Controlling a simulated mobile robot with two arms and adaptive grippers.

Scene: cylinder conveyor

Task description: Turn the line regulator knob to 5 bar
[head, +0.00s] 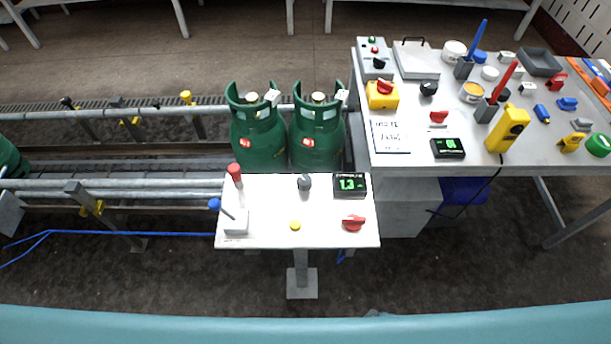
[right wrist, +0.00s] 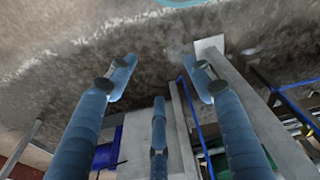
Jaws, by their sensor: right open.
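A white control panel (head: 270,210) stands in the middle of the head view. On it are a dark grey knob (head: 304,183) near the back edge and a red knob (head: 353,222) at the front right. A black display (head: 349,185) at the back right shows green digits that look like 1.3. I cannot tell which knob is the line regulator. My right gripper (right wrist: 163,85) shows only in the right wrist view, with its blue fingers spread and nothing between them, above the floor. The left gripper is in neither view.
The panel also carries a red-topped lever (head: 234,174), a blue-tipped lever (head: 222,208) and a yellow button (head: 295,226). Green gas cylinders (head: 317,140) stand on the conveyor right behind. A cluttered workbench (head: 400,146) is at the right. Floor in front is clear.

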